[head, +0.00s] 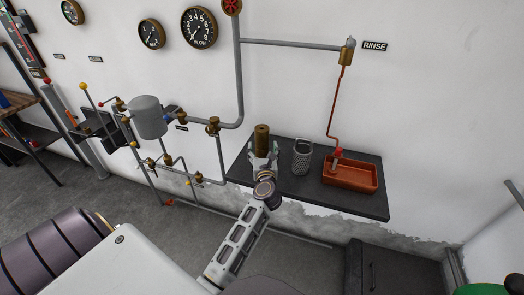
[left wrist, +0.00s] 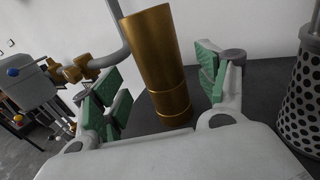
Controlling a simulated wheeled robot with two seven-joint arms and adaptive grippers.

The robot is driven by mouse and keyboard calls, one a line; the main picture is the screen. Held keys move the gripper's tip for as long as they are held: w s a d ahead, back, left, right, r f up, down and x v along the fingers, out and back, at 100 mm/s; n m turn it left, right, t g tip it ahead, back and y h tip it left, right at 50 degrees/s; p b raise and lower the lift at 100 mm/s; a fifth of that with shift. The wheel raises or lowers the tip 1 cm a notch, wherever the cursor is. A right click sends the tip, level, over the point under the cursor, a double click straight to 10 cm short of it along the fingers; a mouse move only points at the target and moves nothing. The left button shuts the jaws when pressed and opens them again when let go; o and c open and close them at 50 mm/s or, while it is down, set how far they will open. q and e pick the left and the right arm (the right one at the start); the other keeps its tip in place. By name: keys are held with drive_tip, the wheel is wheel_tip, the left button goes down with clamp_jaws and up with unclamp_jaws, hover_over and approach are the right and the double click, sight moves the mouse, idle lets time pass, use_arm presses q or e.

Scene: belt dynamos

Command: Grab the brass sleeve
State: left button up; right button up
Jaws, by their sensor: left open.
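The brass sleeve (head: 262,140) stands upright on a dark wall shelf (head: 300,190), near its left end. It is a tall gold-brown cylinder, and it also shows in the left wrist view (left wrist: 160,65). My left gripper (head: 264,158) is open in front of the sleeve. In the left wrist view, the green-padded fingers of the left gripper (left wrist: 160,85) are spread to the left and right of the sleeve, with gaps between pads and brass. My right gripper is not in view.
A perforated grey metal cylinder (head: 302,156) stands just right of the sleeve and shows close by in the left wrist view (left wrist: 302,95). An orange-brown tray (head: 350,184) sits further right, under a thin copper pipe (head: 334,110). Grey pipes and brass valves (head: 213,126) are left of the shelf.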

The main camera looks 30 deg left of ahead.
sight(263, 145)
use_arm(q)
drive_tip(key=shift+x, duration=2.7)
drive_tip(key=c, duration=1.6)
